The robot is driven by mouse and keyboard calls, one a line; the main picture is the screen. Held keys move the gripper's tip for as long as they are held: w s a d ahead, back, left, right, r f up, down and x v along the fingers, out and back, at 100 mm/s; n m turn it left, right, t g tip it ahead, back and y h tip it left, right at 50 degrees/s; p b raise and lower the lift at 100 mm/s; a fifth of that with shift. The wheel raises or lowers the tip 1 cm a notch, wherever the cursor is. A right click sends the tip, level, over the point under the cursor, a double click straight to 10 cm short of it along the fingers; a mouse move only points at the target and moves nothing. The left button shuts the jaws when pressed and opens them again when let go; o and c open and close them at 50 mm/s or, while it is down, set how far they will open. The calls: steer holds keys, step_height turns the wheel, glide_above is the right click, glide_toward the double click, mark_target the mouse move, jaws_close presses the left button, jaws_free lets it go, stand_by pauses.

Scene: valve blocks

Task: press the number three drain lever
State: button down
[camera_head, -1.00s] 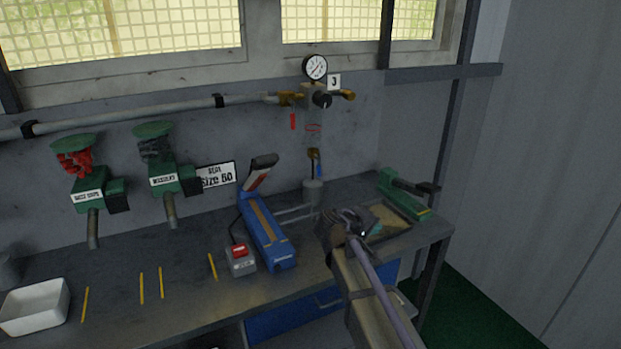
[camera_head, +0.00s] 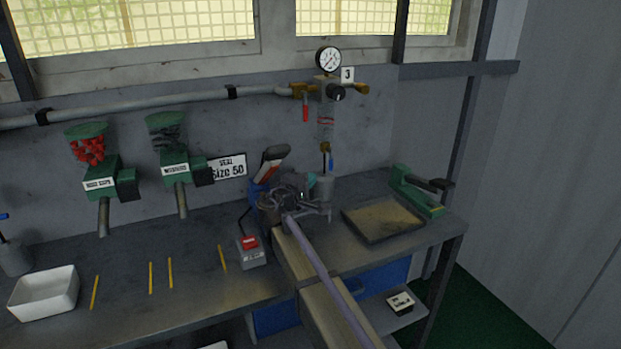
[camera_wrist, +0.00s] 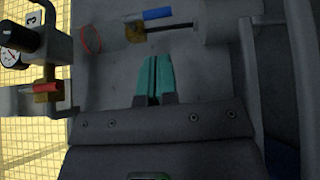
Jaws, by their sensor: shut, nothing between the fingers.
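The number three station hangs on the wall at a gauge (camera_head: 328,60) and a "3" tag (camera_head: 347,74); the tag also shows in the wrist view (camera_wrist: 31,18). Below its clear bowl (camera_head: 325,122) is a brass drain fitting (camera_head: 325,148) with a small blue lever (camera_head: 331,165). In the wrist view the blue lever (camera_wrist: 158,14) lies near the top edge, beside a dark stem. My gripper (camera_head: 303,199) is in front of and below the drain, apart from it. Its teal fingers (camera_wrist: 155,72) are shut and empty. It hides part of the bench behind.
A grey cup (camera_head: 322,188) stands under the drain, close to my gripper. A red handle (camera_head: 305,108) hangs left of the bowl. A blue sealer (camera_head: 268,172), a red-button box (camera_head: 250,250) and a tray (camera_head: 382,220) are nearby.

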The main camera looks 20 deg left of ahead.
steer(key=x, duration=0.7)
steer(key=shift+w, duration=0.35)
